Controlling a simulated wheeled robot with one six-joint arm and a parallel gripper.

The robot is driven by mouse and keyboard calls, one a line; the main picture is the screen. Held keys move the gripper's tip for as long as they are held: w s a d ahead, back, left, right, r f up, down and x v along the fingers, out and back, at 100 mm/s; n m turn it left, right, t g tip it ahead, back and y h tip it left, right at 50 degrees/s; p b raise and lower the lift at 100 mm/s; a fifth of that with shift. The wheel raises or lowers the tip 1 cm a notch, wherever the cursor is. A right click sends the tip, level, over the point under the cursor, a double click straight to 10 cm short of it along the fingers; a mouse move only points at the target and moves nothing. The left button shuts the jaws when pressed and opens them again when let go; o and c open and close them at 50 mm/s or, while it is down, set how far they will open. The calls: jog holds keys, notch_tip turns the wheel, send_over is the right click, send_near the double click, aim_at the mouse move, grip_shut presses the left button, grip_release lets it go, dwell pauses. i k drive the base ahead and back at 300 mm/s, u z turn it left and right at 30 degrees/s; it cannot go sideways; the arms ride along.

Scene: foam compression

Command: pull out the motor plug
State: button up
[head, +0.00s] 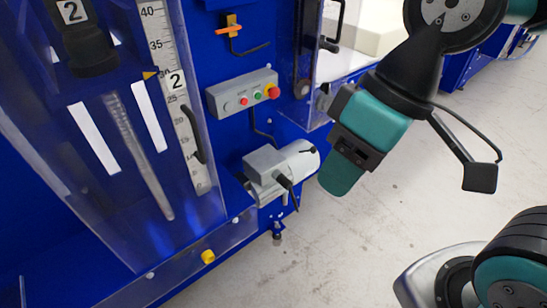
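The motor (297,158) is a light grey cylinder with a grey box on its side, low on the blue machine. A black piece (287,185), possibly the motor plug, sticks out below that box; I cannot tell for sure that it is the plug. My gripper (340,178) is teal and black and hangs in the air just right of the motor in the picture. A gap of floor shows between it and the motor. Its fingers overlap in this view, so whether it is open or shut does not show. Nothing is visibly held in it.
A grey control box (243,93) with coloured buttons is above the motor, and a black cable (262,127) runs down from near it. A clear panel (150,190) with a scale stands at left. The grey floor (330,250) is bare.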

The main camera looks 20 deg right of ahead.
aim_at(283, 180)
jog(key=k, duration=0.5)
jog(key=z, duration=0.65)
jog(key=i, duration=0.8)
jog(key=z, duration=0.2)
